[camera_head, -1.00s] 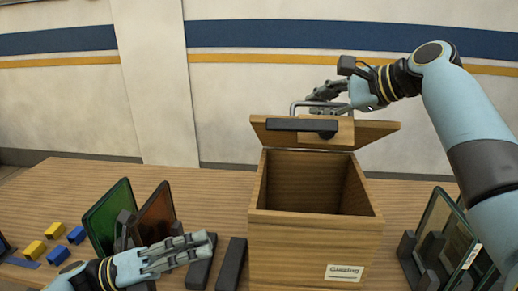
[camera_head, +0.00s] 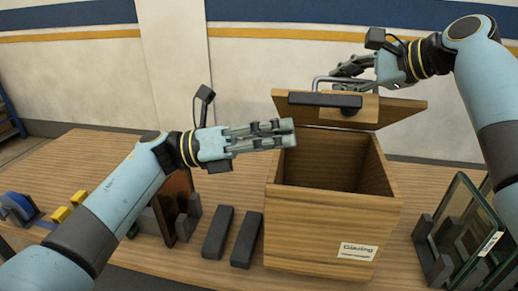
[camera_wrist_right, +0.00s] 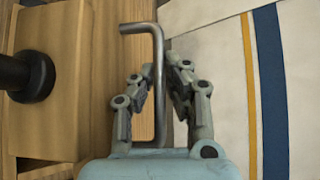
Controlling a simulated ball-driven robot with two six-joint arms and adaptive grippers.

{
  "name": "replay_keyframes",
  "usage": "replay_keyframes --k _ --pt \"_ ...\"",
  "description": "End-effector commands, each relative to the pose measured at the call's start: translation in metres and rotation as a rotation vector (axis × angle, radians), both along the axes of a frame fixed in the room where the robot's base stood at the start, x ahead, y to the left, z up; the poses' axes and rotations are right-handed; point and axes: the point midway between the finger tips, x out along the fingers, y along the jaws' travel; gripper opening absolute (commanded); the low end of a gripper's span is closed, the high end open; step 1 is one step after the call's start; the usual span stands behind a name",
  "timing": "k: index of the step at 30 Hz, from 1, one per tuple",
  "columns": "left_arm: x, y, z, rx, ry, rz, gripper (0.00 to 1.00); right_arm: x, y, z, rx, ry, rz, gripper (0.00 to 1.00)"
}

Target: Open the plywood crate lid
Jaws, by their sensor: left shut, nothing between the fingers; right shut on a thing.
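The plywood crate (camera_head: 312,225) stands on the table with its top open and its inside looking empty. Its lid (camera_head: 408,110) is raised and tilted at the back edge, with a dark bar (camera_head: 312,99) across it. My right gripper (camera_head: 342,82) is shut on the bent metal handle (camera_head: 320,79) of the lid; the handle (camera_wrist_right: 158,75) passes between its fingers in the right wrist view. My left gripper (camera_head: 290,133) is shut and empty, with its fingertips near the crate's upper left rim. Whether they touch the rim is not clear.
Two dark bars (camera_head: 218,232) lie left of the crate. Glass panes (camera_head: 465,220) stand in a rack on the right. The wall is behind the table.

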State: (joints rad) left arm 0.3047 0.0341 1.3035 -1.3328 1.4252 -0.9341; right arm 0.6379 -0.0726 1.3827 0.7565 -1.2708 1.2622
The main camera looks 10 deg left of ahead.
Motion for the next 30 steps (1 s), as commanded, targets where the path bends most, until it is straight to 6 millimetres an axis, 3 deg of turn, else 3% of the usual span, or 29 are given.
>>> replay_keyframes --k 6,17,24,30 --pt "0.01 0.0 0.013 0.0 0.003 0.0 0.0 0.0 0.0 0.001 -0.002 -0.003 -0.001 0.0" --pt "0.011 0.001 0.015 0.0 0.003 0.0 0.0 0.0 0.0 0.0 -0.002 -0.003 -0.001 0.0" --pt "0.022 0.0 0.035 -0.001 -0.001 0.001 0.0 0.0 0.0 0.0 -0.003 0.0 0.001 0.0" --pt "0.023 0.001 0.037 -0.004 -0.002 0.005 0.0 -0.002 0.0 -0.004 -0.004 0.008 0.005 0.0"
